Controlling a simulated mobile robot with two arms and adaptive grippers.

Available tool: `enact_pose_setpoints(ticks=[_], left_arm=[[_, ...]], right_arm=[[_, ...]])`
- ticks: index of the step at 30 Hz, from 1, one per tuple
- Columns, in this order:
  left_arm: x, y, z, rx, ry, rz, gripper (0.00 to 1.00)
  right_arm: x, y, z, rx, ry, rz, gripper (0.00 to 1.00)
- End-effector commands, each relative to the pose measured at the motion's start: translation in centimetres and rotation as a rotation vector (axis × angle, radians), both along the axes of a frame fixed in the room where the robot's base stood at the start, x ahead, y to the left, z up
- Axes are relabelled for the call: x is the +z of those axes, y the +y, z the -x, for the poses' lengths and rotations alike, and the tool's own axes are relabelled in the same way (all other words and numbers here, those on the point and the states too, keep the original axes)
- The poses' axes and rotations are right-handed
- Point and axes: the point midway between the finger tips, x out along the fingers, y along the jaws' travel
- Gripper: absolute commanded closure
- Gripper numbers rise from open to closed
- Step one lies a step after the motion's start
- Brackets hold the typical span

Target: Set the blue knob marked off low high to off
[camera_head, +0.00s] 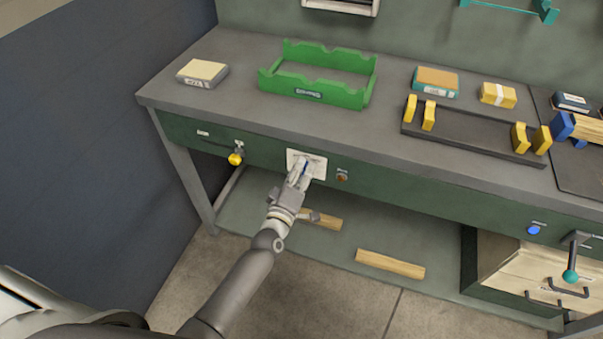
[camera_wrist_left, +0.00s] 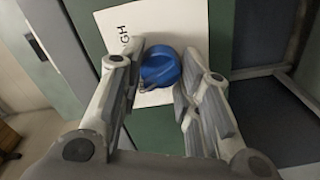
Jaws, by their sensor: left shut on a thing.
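The blue knob (camera_wrist_left: 160,68) sits on a white label plate (camera_wrist_left: 112,18) on the green front of the workbench. In the wrist view only the letters "GH" can be read on the plate, and the rest is hidden or out of frame. My left gripper (camera_wrist_left: 162,75) has its two fingers on either side of the knob and is shut on it. In the head view the left gripper (camera_head: 302,174) covers most of the knob, in front of the plate (camera_head: 319,164). Which mark the knob points to cannot be told. My right gripper is not in view.
A yellow knob (camera_head: 236,158) is left of the plate, and a small brown button (camera_head: 342,176) is just right of it. A blue button (camera_head: 533,230) and a teal-tipped lever (camera_head: 570,276) are farther right. A green tray (camera_head: 318,92) stands on the bench. Wood strips (camera_head: 390,264) lie below.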

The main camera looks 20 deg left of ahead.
Motion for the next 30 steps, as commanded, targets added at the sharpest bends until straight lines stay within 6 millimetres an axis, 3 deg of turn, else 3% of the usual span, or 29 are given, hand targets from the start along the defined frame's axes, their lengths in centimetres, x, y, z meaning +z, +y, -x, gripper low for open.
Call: enact_pose_setpoints(ticks=[12,30], left_arm=[[-0.24,0.04,0.04,0.0,0.011,0.247,0.93],[-0.23,0.05,0.05,0.0,0.014,0.308,0.93]], right_arm=[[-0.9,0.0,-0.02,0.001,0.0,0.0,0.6],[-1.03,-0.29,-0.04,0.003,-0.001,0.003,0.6]])
